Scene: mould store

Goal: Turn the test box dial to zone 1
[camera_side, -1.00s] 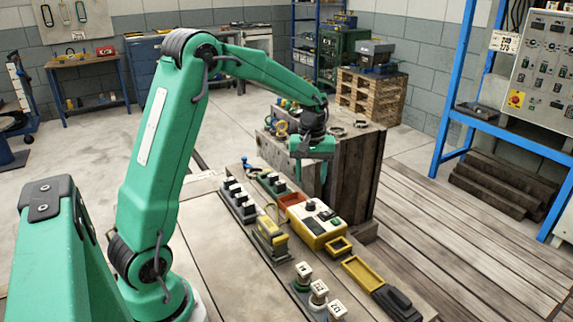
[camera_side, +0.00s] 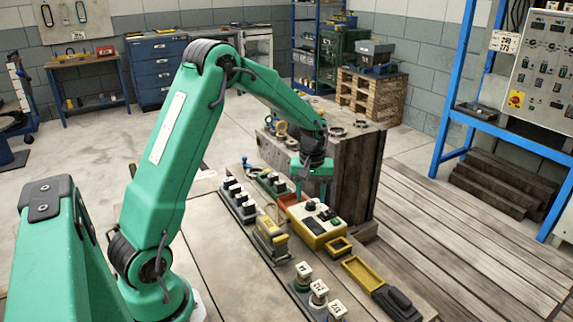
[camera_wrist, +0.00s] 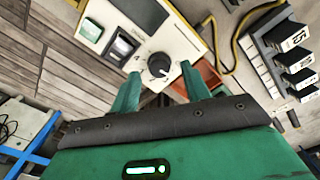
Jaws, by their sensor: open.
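The test box is yellow with a pale top face; it sits on the bench in the side view (camera_side: 322,236) and fills the upper middle of the wrist view (camera_wrist: 175,35). My gripper (camera_side: 311,186) is above the far end of the box, pointing down. In the wrist view my gripper (camera_wrist: 160,78) is open and empty, one green finger on each side of the dial's position. I cannot tell whether they touch it.
On the box face are a green button (camera_wrist: 90,30) and a dark display (camera_wrist: 123,45). An orange-red tray (camera_side: 288,200) lies beside the box. A yellow tray (camera_side: 363,272) and numbered blocks (camera_side: 318,292) stand nearer. A wooden crate (camera_side: 345,175) stands behind.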

